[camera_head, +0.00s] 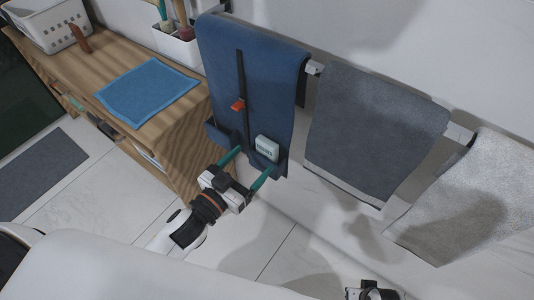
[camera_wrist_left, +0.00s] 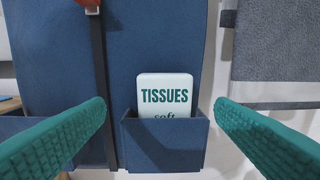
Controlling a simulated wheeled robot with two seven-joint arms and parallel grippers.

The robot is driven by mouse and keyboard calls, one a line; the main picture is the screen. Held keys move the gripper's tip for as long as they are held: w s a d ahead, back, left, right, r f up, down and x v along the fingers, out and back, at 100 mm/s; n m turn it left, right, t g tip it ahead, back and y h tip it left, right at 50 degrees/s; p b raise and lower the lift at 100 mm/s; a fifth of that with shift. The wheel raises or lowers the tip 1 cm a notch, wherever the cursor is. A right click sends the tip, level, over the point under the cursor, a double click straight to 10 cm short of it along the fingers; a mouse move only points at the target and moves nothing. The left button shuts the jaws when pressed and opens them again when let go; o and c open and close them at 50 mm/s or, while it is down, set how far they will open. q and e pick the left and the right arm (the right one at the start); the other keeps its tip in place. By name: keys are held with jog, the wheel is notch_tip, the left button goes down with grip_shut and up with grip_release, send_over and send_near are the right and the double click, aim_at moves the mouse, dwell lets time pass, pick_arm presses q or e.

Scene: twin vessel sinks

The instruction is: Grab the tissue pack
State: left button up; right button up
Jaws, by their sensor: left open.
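The tissue pack (camera_head: 265,148) is a small white pack standing in a pocket (camera_head: 268,167) low on a blue hanging organizer (camera_head: 247,70). In the left wrist view the pack (camera_wrist_left: 166,92) shows green "TISSUES" lettering, and its lower part is hidden in the blue pocket (camera_wrist_left: 163,145). My left gripper (camera_head: 247,167) is open, with teal fingers pointing at the organizer. In the left wrist view its fingers (camera_wrist_left: 161,120) stand wide apart, one on each side of the pack and pocket, not touching the pack. Part of my right arm shows at the bottom edge; its fingertips are not visible.
A grey towel (camera_head: 372,130) and a lighter towel (camera_head: 475,190) hang right of the organizer. A wooden bench (camera_head: 185,140) with a blue cloth (camera_head: 147,91), a white basket (camera_head: 45,22) and a white holder (camera_head: 178,44) stands left. The tiled floor in front is clear.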

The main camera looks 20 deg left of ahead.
aim_at(265, 150)
pick_arm(q)
jog(key=x, duration=0.4)
jog(key=shift+s+d+r, duration=0.15)
jog(key=shift+d+r, duration=0.05)
jog(key=shift+d, duration=0.05)
jog(key=shift+w+d, duration=0.2)
jog(key=shift+w, duration=0.35)
jog(key=c, duration=1.1)
